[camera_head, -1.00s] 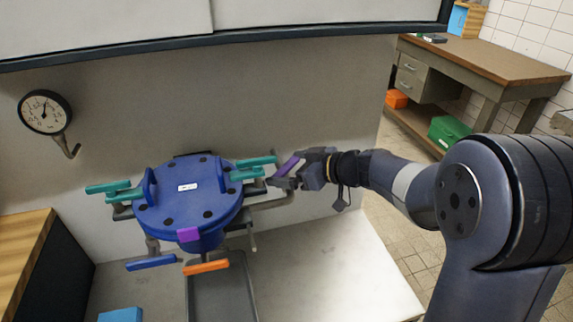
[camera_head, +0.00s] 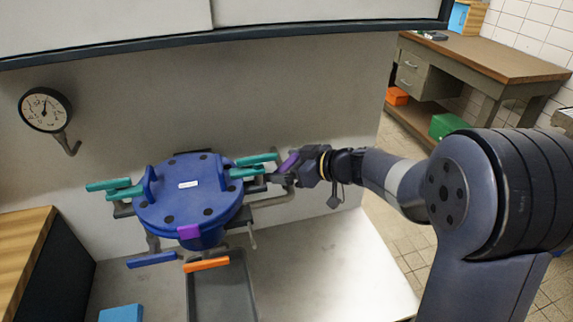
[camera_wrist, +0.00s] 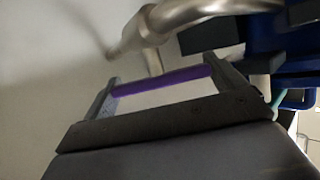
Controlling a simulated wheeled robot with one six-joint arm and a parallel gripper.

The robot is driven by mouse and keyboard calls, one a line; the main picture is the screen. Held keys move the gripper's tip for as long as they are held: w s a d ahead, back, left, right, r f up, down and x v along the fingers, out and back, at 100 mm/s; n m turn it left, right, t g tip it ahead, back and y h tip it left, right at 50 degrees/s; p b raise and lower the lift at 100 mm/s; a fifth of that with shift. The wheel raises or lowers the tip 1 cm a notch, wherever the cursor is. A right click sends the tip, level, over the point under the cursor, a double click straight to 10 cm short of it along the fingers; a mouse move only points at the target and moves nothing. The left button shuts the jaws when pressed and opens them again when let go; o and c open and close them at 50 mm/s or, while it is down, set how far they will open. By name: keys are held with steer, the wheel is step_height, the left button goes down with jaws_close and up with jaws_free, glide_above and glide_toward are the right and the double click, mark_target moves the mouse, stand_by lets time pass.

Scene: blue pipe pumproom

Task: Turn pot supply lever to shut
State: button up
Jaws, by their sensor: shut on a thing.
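The pot (camera_head: 175,215) is blue with a round lid, mounted in front of the grey wall. A purple lever handle (camera_head: 288,162) is at its right, by the bent supply pipe (camera_head: 270,201). My gripper (camera_head: 277,175) is at this handle, coming in from the right. In the wrist view, the purple handle (camera_wrist: 165,80) spans between the two fingers of my gripper (camera_wrist: 160,83), which is shut on it. The grey pipe (camera_wrist: 185,15) runs just beyond the fingers. The lever's pivot is not clearly visible.
Teal handles (camera_head: 256,160) stick out close to my gripper, with more teal handles (camera_head: 110,185) at left. A blue handle (camera_head: 151,259), an orange handle (camera_head: 206,264) and a purple tab (camera_head: 189,231) are at the front. A gauge (camera_head: 45,109) hangs at left.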

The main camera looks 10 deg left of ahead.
steer(key=shift+f+b, duration=0.15)
steer(key=shift+b, duration=0.45)
steer(key=m+t+b, duration=0.1)
steer(key=b, duration=0.2)
steer(key=shift+f+t+h, duration=0.15)
steer(key=shift+t+h, duration=0.15)
steer(key=m+t+h+b, duration=0.1)
steer(key=m+t+b, duration=0.1)
steer(key=b, duration=0.2)
steer(key=shift+m+h+b, duration=0.3)
steer(key=shift+m, duration=0.1)
steer(key=shift+r+m+t+h, duration=0.35)
steer(key=shift+m+t+h, duration=0.35)
steer(key=shift+m+t, duration=0.1)
steer(key=shift+m+t+h, duration=0.3)
steer(key=shift+m+h, duration=0.1)
steer(key=shift+m+t+h+p, duration=0.3)
steer(key=shift+m+h+p, duration=0.2)
steer(key=shift+p, duration=0.05)
steer(key=o, duration=0.7)
